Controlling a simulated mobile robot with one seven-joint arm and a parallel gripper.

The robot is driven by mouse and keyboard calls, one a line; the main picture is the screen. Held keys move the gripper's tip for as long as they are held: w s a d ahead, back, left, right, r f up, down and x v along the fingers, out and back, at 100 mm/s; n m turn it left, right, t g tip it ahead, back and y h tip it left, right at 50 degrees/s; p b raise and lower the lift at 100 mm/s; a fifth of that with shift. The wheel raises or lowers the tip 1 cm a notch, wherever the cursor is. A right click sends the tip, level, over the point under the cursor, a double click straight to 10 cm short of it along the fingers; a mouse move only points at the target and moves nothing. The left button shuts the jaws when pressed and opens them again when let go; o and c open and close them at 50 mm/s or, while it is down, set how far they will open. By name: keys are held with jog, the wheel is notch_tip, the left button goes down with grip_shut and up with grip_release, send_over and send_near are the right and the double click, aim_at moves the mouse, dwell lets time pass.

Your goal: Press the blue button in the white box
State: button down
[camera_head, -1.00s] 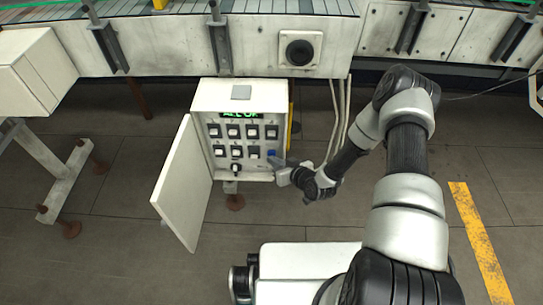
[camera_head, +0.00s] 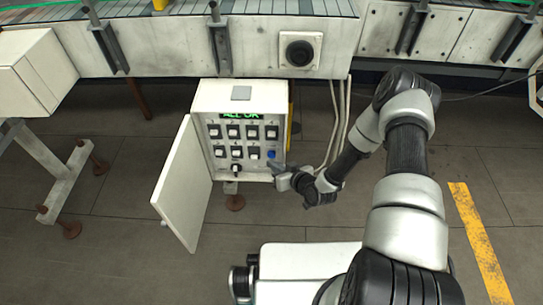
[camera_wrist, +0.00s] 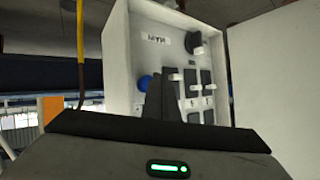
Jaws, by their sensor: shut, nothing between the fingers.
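The white box (camera_head: 207,98) stands open in the head view, its door (camera_head: 184,187) swung out to the left. Its panel carries several dark switches, a black knob (camera_head: 236,169) and a green display reading "ALL OK" (camera_head: 240,115). The blue button (camera_head: 271,154) is at the panel's lower right; it also shows in the wrist view (camera_wrist: 145,82), left of the fingers. My gripper (camera_head: 275,166) is shut and empty, its tip just below the button in the head view. In the wrist view its dark fingers (camera_wrist: 158,98) partly cover the panel; a gap to the button cannot be judged.
A conveyor-like white structure (camera_head: 150,45) runs behind the box, with a round black fitting (camera_head: 299,53) on it. Pale cables (camera_head: 337,125) hang right of the box. A yellow pole (camera_wrist: 80,45) stands beside the box. The floor in front is mostly clear.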

jog(key=shift+s+a+p, duration=0.1)
jog(key=shift+s+p, duration=0.3)
jog(key=shift+s, duration=2.1)
